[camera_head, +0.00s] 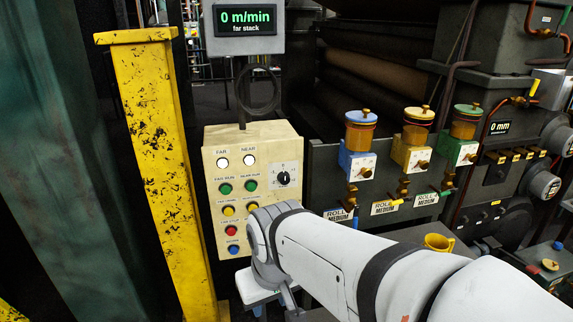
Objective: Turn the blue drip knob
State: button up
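The blue drip oiler (360,145) is the leftmost of three oilers on the dark machine frame. It has a blue cap, an amber cup and a blue block with a white dial face. Its small dark drip knob (365,172) sits on that dial face. My white arm (350,265) reaches in from the lower right, and its wrist is below and left of the blue oiler, in front of the button panel's lower right corner. My gripper's fingers are not clearly visible behind the wrist, so I cannot tell their opening. Nothing of mine touches the knob.
Yellow (411,150) and green (460,145) oilers stand right of the blue one. A beige button panel (262,225) and a yellow post (158,150) stand left. A yellow mug (438,243) sits behind my arm. Open space shows between panel and blue oiler.

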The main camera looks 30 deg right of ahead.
aim_at(366, 173)
jog(key=u, duration=0.1)
jog(key=k, duration=1.1)
jog(key=z, duration=0.5)
jog(key=i, duration=1)
jog(key=z, duration=0.05)
